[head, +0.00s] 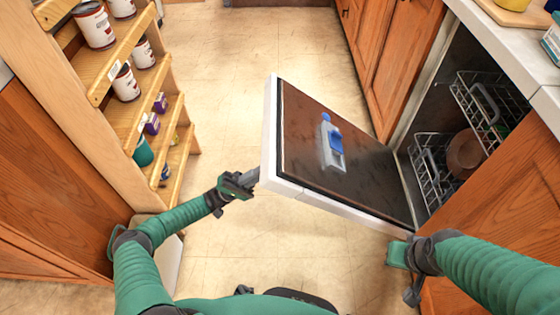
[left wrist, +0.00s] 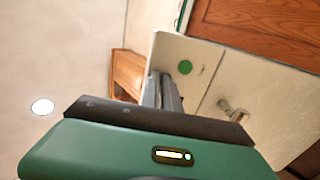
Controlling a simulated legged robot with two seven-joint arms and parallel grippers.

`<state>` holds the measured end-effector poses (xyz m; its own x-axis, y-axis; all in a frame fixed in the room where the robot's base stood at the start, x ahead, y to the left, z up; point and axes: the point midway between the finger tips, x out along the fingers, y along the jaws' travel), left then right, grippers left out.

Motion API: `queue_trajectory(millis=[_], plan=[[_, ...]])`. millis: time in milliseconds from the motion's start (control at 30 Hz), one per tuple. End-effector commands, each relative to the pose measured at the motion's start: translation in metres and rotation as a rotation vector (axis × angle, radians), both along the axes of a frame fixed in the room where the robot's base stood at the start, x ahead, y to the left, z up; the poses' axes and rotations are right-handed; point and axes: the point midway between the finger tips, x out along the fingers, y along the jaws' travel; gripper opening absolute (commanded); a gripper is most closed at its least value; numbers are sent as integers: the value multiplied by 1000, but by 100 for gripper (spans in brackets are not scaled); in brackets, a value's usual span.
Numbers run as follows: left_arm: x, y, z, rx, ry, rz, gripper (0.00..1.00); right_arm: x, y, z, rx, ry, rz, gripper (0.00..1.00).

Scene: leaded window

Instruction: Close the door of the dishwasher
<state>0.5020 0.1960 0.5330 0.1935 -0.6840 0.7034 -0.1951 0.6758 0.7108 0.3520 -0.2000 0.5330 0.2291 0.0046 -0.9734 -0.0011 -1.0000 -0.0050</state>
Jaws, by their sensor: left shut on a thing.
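The dishwasher door (head: 345,208) is partly open, hanging out from the dishwasher (head: 425,130) at a slant. Its dark inner face with a blue and grey detergent dispenser (head: 333,148) faces up. My left gripper (head: 254,177) is shut on the dishwasher door at its outer left corner. In the left wrist view, the gripper's grey fingers (left wrist: 164,92) meet the door's pale outer panel (left wrist: 203,65). My right gripper (head: 400,255) is by the near side of the door, close to the cabinet front; its fingers are not clear.
Inside the dishwasher are wire racks (head: 488,105) and a brown dish (head: 466,152). A wooden shelf (head: 110,90) with cans stands at the left. Wooden cabinets (head: 385,50) flank the dishwasher under a pale counter (head: 500,50). The tiled floor (head: 225,90) between is clear.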

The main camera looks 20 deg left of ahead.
Motion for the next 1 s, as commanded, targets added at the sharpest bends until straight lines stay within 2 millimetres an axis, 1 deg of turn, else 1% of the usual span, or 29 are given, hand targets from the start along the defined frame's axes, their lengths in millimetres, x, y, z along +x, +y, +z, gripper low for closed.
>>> queue_trajectory(millis=[33, 200, 300, 400, 533, 867, 1000], plan=[[2, -9, 7, 0, 0, -3, 0, 0, 0, -2, 0, 0, 1, 0], [9, -35, 32, 1, 1, -2, 0, 0, 1, -7, 0, 1, 2, 0], [13, -48, 44, 4, 1, -1, 0, 0, 1, -13, 0, 1, 1, 0], [16, -57, 53, 4, 1, -1, 0, 0, 0, -17, 0, 1, 1, 0], [17, -61, 59, 3, 3, -1, 0, 0, 0, -18, 0, 1, 1, 0], [17, -61, 61, 2, 2, 0, 0, 0, 0, -17, 0, 1, 1, 0], [19, -64, 69, 11, 5, 0, 0, 0, 0, -9, 0, 1, 1, 0]])
